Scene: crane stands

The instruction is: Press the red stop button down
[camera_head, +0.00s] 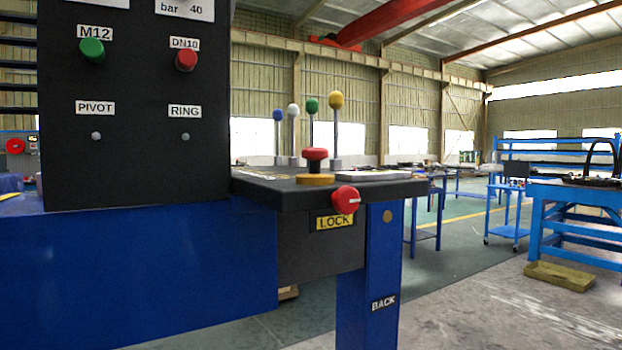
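A red mushroom-shaped button (315,154) stands upright on a round yellow base (315,180) on top of the dark console (262,188), near its front edge. It looks like the stop button. Its red cap sits above a narrower neck, and nothing touches it. Another red button (186,59), under a DN10 label, is on the upright black panel. A red rotary knob (345,199) with a white mark sits on the console's front edge above a LOCK label. Neither of my grippers is in view.
Levers with blue (278,115), white (293,110), green (312,105) and yellow (336,99) knobs rise behind the button. A green button (92,51) is on the panel. Blue workbenches (575,195) and a yellow tray (559,276) lie right; open floor (470,305) lies between.

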